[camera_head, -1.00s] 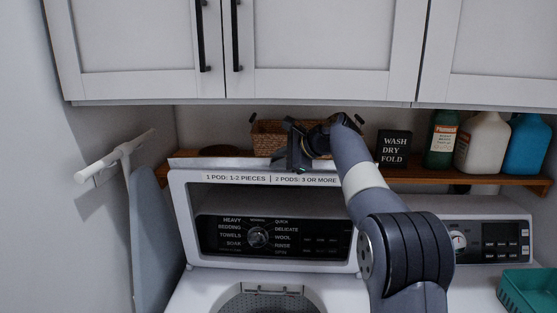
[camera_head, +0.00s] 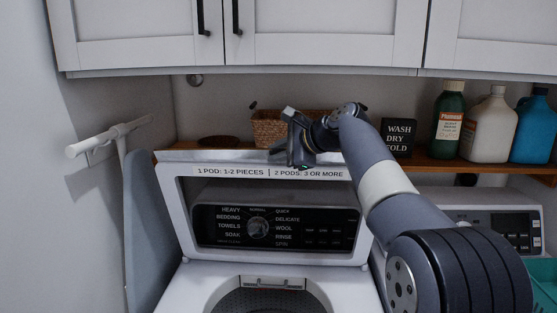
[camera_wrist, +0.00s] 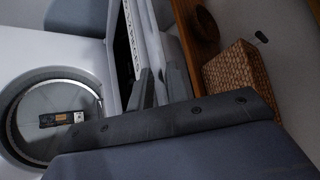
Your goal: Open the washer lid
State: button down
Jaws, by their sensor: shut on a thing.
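The white washer lid (camera_head: 172,215) stands raised and roughly upright at the back of the washer (camera_head: 200,287) in the head view. Its window shows the control panel (camera_head: 275,228) behind it. My gripper (camera_head: 303,160) is at the lid's top edge, right of centre, shut on that edge. In the wrist view, my gripper's fingers (camera_wrist: 160,88) lie on either side of the lid's edge (camera_wrist: 153,45). The open drum mouth (camera_wrist: 50,115) shows at the left there. The exact finger contact is partly hidden.
A wooden shelf (camera_head: 450,163) behind the lid holds a wicker basket (camera_head: 268,130), a black sign (camera_head: 398,138) and several bottles. White cabinets (camera_head: 320,40) hang above. An ironing board (camera_head: 145,220) stands at the left. A teal basket (camera_head: 545,280) is at right.

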jog(key=shift+s+f+b, duration=0.1)
jog(key=shift+s+b, duration=0.3)
jog(key=shift+s, duration=0.3)
jog(key=c, duration=1.4)
grip_release()
jog(key=b+v, duration=0.1)
jog(key=v, duration=0.9)
jog(key=shift+s+d, duration=0.3)
